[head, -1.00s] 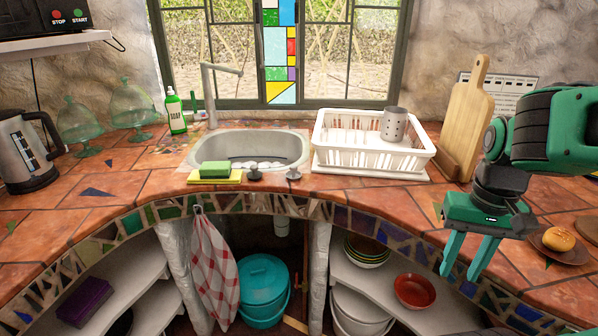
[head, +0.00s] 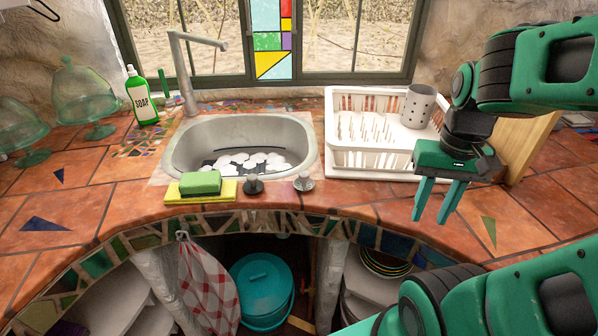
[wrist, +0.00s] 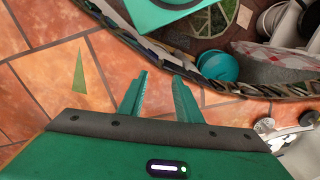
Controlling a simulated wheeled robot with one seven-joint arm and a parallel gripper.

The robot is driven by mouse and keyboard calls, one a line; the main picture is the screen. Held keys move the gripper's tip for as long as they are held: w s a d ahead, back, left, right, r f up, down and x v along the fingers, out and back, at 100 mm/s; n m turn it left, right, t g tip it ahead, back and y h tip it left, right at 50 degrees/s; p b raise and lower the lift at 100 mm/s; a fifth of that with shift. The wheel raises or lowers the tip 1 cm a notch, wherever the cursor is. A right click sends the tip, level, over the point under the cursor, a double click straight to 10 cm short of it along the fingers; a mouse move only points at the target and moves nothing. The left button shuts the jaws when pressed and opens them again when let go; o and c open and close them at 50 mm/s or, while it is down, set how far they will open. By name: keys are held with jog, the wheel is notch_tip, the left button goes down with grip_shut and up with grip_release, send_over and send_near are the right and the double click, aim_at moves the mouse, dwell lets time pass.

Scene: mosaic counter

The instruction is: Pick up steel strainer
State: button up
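A perforated steel cylinder (head: 418,106) stands upright in the dish rack; I cannot tell for certain which piece the task names. My gripper (head: 430,220) is open and empty, pointing down over the counter's front part, right of the knobbed pieces and in front of the rack. The wrist view shows its two fingers (wrist: 160,76) apart with nothing between them.
The sink (head: 177,155) holds several pale round pieces. A green sponge (head: 200,183) on a yellow cloth lies left of the knobbed pieces. The white dish rack (head: 370,160) stands behind my gripper. The counter's curved front edge drops to open shelves with a teal bucket (head: 262,290).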

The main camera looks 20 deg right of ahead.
jog(key=shift+w+a, duration=0.25)
jog(key=shift+w, duration=0.1)
